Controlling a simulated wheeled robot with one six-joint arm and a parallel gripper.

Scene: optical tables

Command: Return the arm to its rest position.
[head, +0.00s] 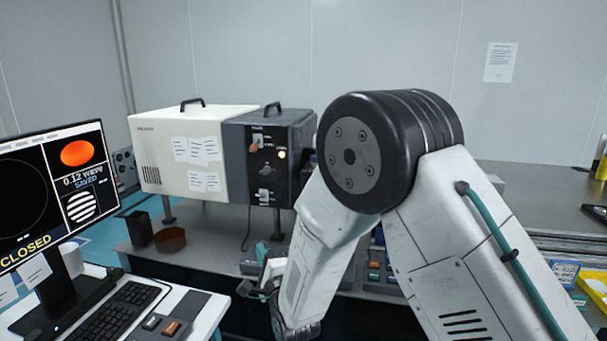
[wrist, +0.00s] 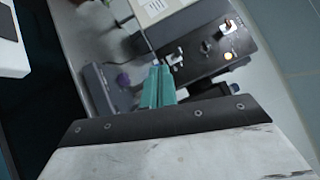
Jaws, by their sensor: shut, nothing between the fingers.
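My gripper (wrist: 160,72) shows in the wrist view as two teal fingers pressed together, shut with nothing between them. In the head view my white arm (head: 340,225) is bent, with its large black joint high in the middle and its forearm reaching down toward the bench. The gripper is mostly hidden behind the forearm there; only a bit of teal shows beside it. Beyond the fingers in the wrist view is the dark control panel (wrist: 205,48) of a box, apart from them.
A white and dark grey instrument box (head: 190,150) stands on the bench at the back. A monitor (head: 60,185) and keyboard (head: 115,310) are on a white desk at the left. A brown round dish (head: 170,240) and a black cup (head: 139,229) sit near the bench's front left.

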